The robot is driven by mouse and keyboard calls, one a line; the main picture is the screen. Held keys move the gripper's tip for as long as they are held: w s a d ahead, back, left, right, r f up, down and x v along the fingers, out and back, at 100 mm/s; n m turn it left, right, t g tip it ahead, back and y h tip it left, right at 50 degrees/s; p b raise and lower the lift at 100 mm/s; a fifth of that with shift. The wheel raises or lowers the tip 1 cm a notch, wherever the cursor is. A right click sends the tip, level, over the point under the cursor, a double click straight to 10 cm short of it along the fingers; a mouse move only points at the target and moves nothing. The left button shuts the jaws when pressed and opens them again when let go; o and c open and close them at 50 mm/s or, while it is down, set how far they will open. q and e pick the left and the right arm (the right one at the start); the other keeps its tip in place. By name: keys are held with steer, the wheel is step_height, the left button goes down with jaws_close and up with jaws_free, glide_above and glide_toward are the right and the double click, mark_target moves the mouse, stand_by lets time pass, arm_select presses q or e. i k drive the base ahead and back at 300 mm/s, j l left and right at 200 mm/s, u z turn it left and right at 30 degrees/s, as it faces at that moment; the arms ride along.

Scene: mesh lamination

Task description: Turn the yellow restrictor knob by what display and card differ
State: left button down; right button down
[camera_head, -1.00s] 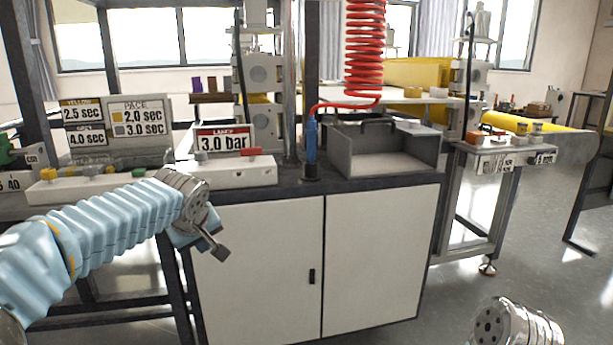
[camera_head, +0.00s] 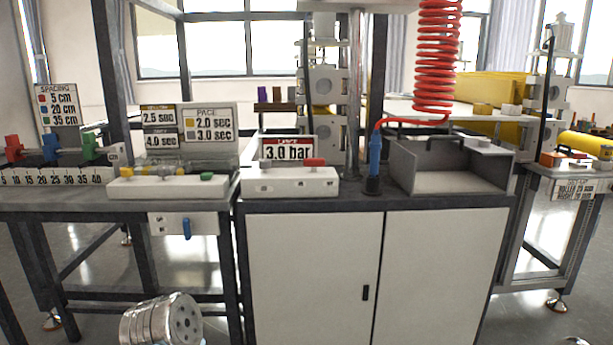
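A white block (camera_head: 140,188) on the left bench carries a yellow knob (camera_head: 127,172) at its left end, another small yellow part near its middle, a grey part and a green button (camera_head: 207,177). Behind it a display (camera_head: 159,127) reads 2.5 sec in its upper panel and 4.0 sec in its lower one. The PACE card (camera_head: 208,124) beside it gives 2.0 sec by a yellow square and 3.0 sec by a grey square. Which yellow part is the restrictor knob I cannot tell for sure. Neither gripper's fingers show; only a silver joint of mine is at the bottom left.
A second white block (camera_head: 290,182) with a red part and a 3.0 bar sign (camera_head: 287,150) stands on the cabinet (camera_head: 310,265). A blue lever (camera_head: 187,229) hangs under the left bench edge. A spacing scale (camera_head: 60,176) lies far left. An open grey tray (camera_head: 450,182) stands right.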

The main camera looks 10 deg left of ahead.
mark_target(125, 171)
steer(key=u, duration=1.4)
